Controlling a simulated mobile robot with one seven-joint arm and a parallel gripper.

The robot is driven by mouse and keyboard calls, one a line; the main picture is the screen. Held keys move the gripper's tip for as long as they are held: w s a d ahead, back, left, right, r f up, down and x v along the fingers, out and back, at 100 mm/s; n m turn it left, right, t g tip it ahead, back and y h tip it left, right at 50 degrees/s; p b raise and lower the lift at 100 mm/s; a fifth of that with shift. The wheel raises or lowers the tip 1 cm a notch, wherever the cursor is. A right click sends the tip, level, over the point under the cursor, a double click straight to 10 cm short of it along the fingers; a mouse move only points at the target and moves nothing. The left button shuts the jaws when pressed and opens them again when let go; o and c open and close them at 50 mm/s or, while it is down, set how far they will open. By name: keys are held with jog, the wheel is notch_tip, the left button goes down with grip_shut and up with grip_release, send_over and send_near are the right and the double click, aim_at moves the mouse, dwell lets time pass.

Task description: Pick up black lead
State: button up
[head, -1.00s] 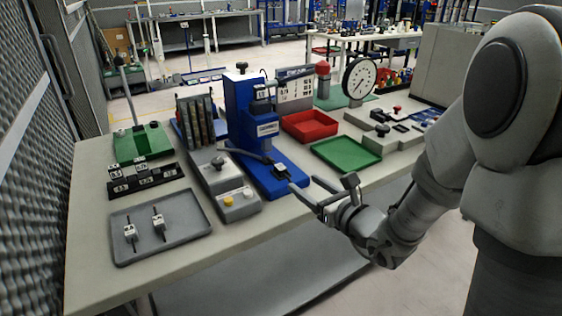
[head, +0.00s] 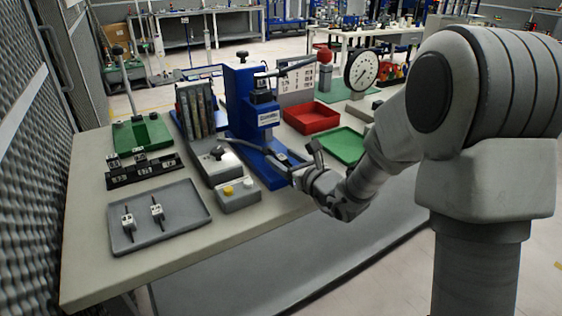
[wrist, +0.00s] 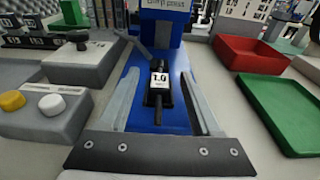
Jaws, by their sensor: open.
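A small black connector block with a white "1.0" label (wrist: 159,82) lies on the blue press base (wrist: 172,122). A short black lead (wrist: 158,116) sticks out of it towards my gripper. My gripper (wrist: 158,76) is open, with one finger on each side of the block and a gap to both. I cannot tell its height above the base. In the head view, my gripper (head: 279,160) is over the front of the press base, and its fingers largely hide the block. Two white-labelled pieces with dark leads (head: 128,219) (head: 157,210) lie in the grey tray (head: 185,230).
The blue press column (head: 238,105) stands just behind my gripper. A grey box with yellow and white buttons (head: 238,195) is on the left. A red tray (head: 311,118) and a green tray (head: 346,146) are on the right. A black labelled rack (head: 145,170) stands further left.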

grip_shut()
jog(key=shift+r, duration=0.15)
